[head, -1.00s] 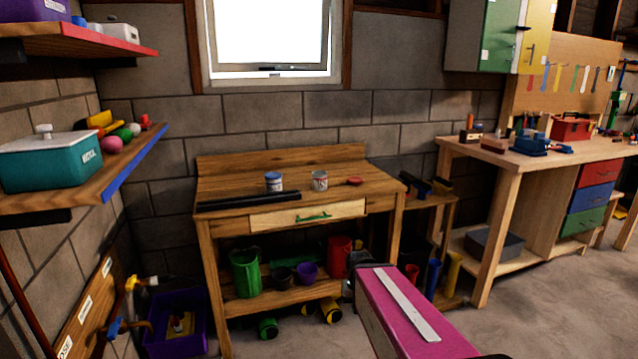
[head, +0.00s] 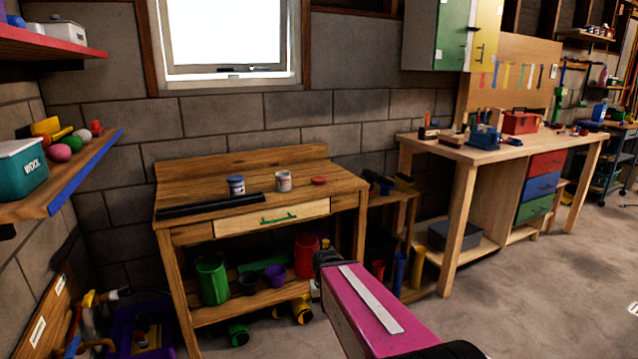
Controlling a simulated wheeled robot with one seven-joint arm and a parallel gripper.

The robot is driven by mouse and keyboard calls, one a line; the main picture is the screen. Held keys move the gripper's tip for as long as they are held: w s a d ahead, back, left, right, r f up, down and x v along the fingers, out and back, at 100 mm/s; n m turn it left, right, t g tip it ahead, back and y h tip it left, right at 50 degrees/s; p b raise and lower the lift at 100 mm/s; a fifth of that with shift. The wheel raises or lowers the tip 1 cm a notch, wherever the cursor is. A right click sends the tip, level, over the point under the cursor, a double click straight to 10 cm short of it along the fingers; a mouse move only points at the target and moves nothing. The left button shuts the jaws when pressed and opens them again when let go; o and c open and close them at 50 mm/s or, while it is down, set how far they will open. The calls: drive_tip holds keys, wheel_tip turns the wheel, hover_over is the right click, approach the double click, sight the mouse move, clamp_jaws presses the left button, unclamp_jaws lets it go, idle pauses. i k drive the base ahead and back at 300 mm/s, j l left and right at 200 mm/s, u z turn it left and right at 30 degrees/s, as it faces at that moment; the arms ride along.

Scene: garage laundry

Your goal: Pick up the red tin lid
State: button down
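The red tin lid (head: 318,181) lies flat on the top of the wooden workbench (head: 215,182) under the window, near its right end. It is small and round at this distance. An open-looking tin with a pale label (head: 283,181) stands just left of it, and a blue-and-white tin (head: 236,185) stands further left. No gripper fingers can be made out in the head view, and nothing touches the lid.
A long pink-topped form with a white strip and dark ends fills the lower middle foreground; it may be my arm. Dark bars (head: 210,206) lie along the bench's front left. Buckets and pots fill the lower shelf. Open floor (head: 530,290) lies to the right.

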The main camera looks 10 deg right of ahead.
sight(318, 181)
drive_tip(key=i+l, duration=0.15)
drive_tip(key=l, duration=0.2)
drive_tip(key=i+l, duration=0.15)
drive_tip(key=l, duration=0.2)
drive_tip(key=i+l, duration=0.1)
drive_tip(key=l, duration=0.25)
drive_tip(key=i+l+z, duration=0.1)
drive_tip(key=l, duration=0.25)
drive_tip(key=i, duration=0.05)
